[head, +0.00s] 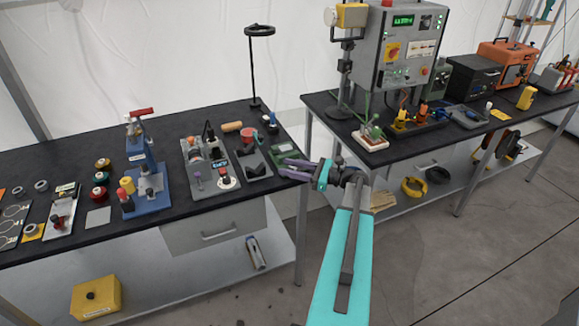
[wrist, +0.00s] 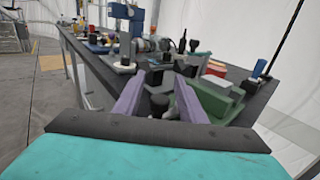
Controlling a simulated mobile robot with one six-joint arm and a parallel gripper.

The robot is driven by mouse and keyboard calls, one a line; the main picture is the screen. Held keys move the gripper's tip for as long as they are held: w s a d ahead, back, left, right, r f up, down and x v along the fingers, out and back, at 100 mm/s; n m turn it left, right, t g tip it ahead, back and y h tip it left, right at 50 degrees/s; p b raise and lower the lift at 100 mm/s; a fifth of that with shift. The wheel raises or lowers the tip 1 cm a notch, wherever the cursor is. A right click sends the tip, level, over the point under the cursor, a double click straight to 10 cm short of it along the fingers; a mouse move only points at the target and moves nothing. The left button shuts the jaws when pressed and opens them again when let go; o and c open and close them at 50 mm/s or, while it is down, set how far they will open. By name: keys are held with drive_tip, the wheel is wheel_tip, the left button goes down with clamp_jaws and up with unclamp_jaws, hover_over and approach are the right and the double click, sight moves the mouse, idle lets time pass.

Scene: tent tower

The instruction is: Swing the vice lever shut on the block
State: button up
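A green stepped fixture (wrist: 203,100), which looks like the vice, sits at the near right corner of the left bench. It also shows in the head view (head: 283,150), partly behind my gripper. I cannot clearly make out its lever or the block. My gripper (head: 282,168) reaches in from the right, low over the bench corner. Its two purple fingers are apart in the wrist view (wrist: 159,82). A dark round knob (wrist: 158,103) shows between them, not visibly pinched; I cannot tell what it belongs to.
A thin black lamp stand (head: 252,70) rises behind. A floor gap separates this bench from the right bench (head: 400,150).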

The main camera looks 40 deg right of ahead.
drive_tip(key=shift+w, duration=0.1)
clamp_jaws()
drive_tip(key=shift+a, duration=0.1)
drive_tip(key=shift+w+m+t+h, duration=0.15)
drive_tip(key=shift+m+t+h, duration=0.2)
drive_tip(key=shift+h, duration=0.25)
unclamp_jaws()
drive_tip(key=shift+a, duration=0.1)
drive_tip(key=b+v, duration=0.4)
drive_tip(key=v, duration=1)
drive_tip(key=shift+w, duration=0.1)
